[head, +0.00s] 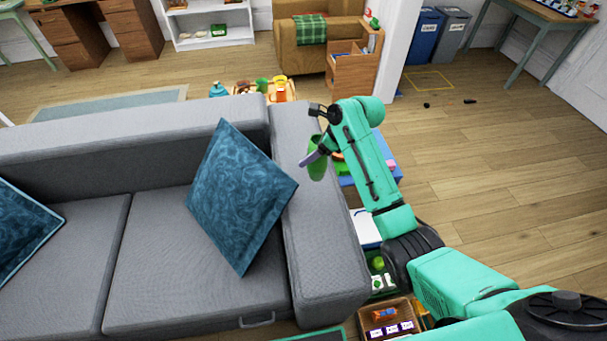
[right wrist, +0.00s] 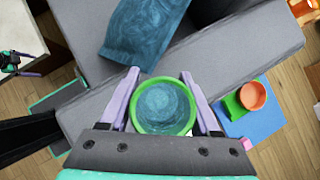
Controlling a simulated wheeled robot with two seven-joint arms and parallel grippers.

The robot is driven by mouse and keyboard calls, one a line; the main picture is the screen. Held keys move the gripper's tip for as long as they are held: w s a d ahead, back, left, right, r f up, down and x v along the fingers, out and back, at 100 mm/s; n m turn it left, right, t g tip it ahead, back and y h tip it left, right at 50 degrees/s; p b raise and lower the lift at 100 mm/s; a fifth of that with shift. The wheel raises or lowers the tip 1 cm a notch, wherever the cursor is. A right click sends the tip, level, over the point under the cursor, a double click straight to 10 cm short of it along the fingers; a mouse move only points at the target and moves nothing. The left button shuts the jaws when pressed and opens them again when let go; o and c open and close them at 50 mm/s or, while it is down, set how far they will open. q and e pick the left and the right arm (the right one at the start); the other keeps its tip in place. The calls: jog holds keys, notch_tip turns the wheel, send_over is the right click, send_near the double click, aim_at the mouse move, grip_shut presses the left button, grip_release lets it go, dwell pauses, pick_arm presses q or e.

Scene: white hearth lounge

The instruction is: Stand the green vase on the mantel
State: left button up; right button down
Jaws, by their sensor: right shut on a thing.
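The green vase (head: 317,171) is held upright or nearly so by my right gripper (head: 313,158), above the sofa's right armrest in the head view. In the right wrist view I look into the round green rim of the vase (right wrist: 138,119), with the lilac fingers of my right gripper (right wrist: 161,82) shut on it from both sides. A small black and lilac gripper, seemingly my left one (right wrist: 20,68), shows at the left edge of the right wrist view; its opening is unclear. I cannot identify the mantel in either view.
The grey sofa (head: 160,265) with blue cushions (head: 240,195) fills the left and middle. A blue low table (right wrist: 262,120) with a green and an orange container stands beside the armrest. Crates (head: 388,318) lie on the floor near my right arm. Wooden floor at right (head: 500,185) is mostly clear.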

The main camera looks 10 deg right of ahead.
aim_at(313, 169)
jog(key=f, duration=0.3)
jog(key=s+f, duration=0.1)
jog(key=f, duration=0.1)
jog(key=shift+s+d+f, duration=0.1)
jog(key=shift+d+f, duration=0.15)
jog(key=f, duration=0.3)
jog(key=f+b, duration=0.1)
jog(key=f, duration=0.6)
jog(key=shift+w+a+f+b, duration=0.1)
jog(key=shift+w+a+b, duration=0.05)
jog(key=shift+w+b, duration=0.25)
pick_arm(q)
jog(key=shift+s+d+f, duration=0.25)
jog(key=shift+f, duration=0.2)
jog(key=shift+s+d+f, duration=0.2)
jog(key=shift+s+f, duration=0.05)
jog(key=shift+f, duration=0.15)
pick_arm(e)
jog(key=shift+f, duration=0.1)
jog(key=c, duration=0.5)
grip_release()
jog(key=shift+f, duration=0.15)
jog(key=o, duration=0.4)
pick_arm(q)
jog(key=shift+s, duration=0.15)
